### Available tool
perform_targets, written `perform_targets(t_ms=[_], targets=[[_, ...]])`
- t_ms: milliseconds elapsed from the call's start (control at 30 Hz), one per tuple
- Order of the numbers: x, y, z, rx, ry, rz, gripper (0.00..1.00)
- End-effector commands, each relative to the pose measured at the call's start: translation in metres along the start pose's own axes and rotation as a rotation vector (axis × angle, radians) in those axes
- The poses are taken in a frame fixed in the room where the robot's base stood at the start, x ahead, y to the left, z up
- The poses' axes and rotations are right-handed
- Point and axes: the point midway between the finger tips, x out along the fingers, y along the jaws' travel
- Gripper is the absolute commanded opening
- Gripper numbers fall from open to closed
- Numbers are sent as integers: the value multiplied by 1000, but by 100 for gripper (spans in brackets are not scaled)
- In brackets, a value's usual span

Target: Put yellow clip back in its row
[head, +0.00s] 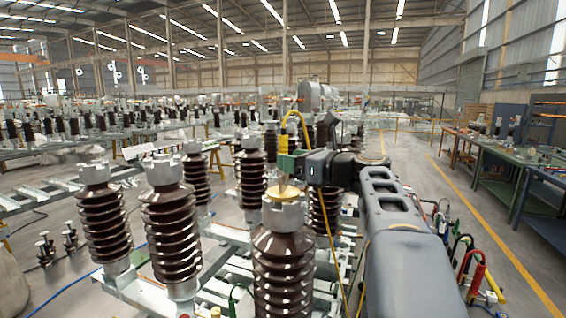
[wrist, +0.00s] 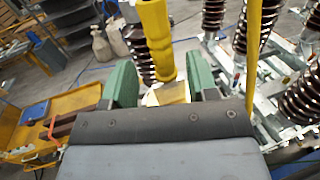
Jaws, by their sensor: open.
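The yellow clip (head: 284,142) stands upright at the top of the front insulator (head: 283,262), above its brass cap (head: 288,196). Its yellow cable loops over and hangs down beside my arm. In the wrist view the clip's yellow sleeve (wrist: 157,42) rises between the two green fingers, with a gap on each side. My gripper (head: 290,164) is open around the clip and not closed on it; it also shows in the wrist view (wrist: 160,66). The clip's lower end is partly hidden by the gripper body in the wrist view.
A row of coloured clips, with a red one (head: 472,278) and dark ones, stands at the lower right beside my arm. Several brown insulators (head: 170,235) stand close on the left.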

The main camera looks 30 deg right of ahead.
Motion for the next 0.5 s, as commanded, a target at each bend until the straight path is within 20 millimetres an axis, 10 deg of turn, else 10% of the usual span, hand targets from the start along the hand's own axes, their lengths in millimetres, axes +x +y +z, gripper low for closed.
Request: perform_targets(t_ms=[500], targets=[[51,-3,2,0,1,-2,53]])
